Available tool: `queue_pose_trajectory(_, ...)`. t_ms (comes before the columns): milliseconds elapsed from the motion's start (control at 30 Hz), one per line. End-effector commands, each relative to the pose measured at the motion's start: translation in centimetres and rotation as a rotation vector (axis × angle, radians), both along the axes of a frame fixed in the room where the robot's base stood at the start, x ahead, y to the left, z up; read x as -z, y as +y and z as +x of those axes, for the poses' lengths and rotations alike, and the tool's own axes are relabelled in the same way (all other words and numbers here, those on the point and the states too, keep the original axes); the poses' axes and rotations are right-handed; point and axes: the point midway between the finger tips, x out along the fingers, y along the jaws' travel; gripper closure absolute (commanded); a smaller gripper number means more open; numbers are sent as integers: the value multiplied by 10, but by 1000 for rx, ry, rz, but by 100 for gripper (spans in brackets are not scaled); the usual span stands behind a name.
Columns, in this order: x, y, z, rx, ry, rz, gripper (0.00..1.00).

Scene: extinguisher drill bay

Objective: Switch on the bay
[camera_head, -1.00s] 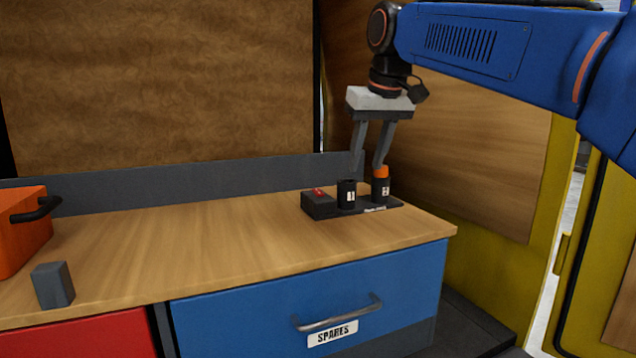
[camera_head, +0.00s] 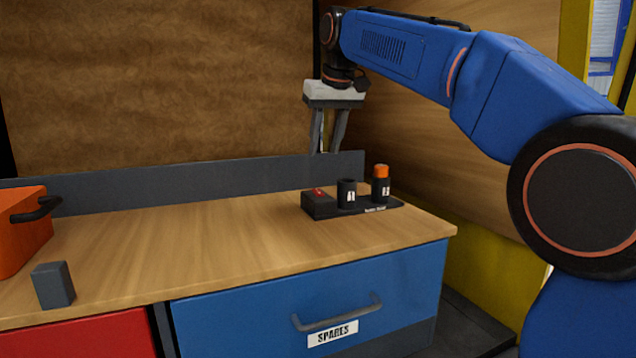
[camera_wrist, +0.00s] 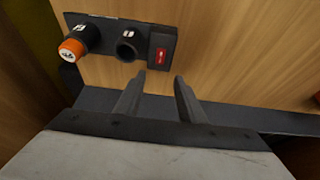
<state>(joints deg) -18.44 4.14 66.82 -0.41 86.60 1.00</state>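A dark bay unit (camera_head: 376,208) stands on the bench near its right end. Its left block carries a red switch (camera_head: 318,191), which also shows in the wrist view (camera_wrist: 161,56); I cannot tell its position. Beside it is an open-topped black socket (camera_head: 347,195) that looks empty. An orange-topped cylinder (camera_head: 381,171) stands upright in the right socket; its orange cap shows in the wrist view (camera_wrist: 72,48). My gripper (camera_head: 325,151) is above and behind the switch end, touching nothing. Its fingers (camera_wrist: 159,76) are apart and empty.
An orange bin (camera_head: 22,235) with a black handle and a small grey block (camera_head: 53,285) are at the bench's left. A grey upstand (camera_head: 200,183) runs along the back. The blue SPARES drawer (camera_head: 400,290) is shut. The middle bench top is clear.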

Motion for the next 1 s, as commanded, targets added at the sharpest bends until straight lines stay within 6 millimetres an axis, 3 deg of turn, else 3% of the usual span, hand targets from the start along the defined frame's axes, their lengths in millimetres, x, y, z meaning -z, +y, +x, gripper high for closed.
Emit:
queue_pose_trajectory(400,69,8,27,0,1,0,64)
queue_pose_trajectory(600,94,11,37,0,0,0,64)
queue_pose_trajectory(1000,109,13,43,0,-1,0,64)
